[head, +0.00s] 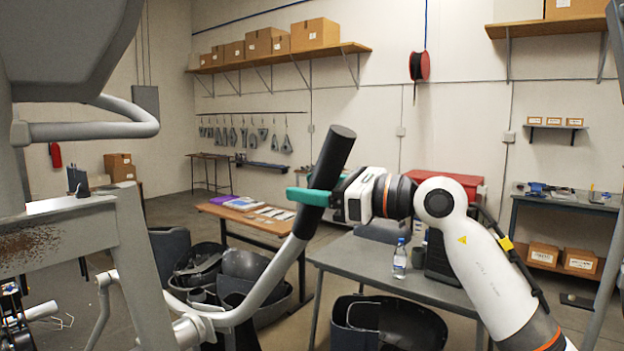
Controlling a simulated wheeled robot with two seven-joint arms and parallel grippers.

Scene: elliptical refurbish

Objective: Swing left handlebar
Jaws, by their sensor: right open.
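A grey handlebar (270,283) rises from the elliptical machine at lower left and tilts to the right. It ends in a long black grip (335,155). My right gripper (308,190) reaches in from the right, with its teal fingers at the lower part of the black grip. The fingers are open and appear to straddle the grip; I cannot tell whether they touch it. The elliptical's grey frame (130,255), with a rusty patch, fills the left side. My left gripper is not in view.
A grey table (350,257) with a water bottle (399,260) stands behind my right arm. Black bins (240,265) sit on the floor behind the handlebar. The elliptical's fixed grey handle (110,130) juts out at upper left. A wooden-topped table (250,217) stands farther back.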

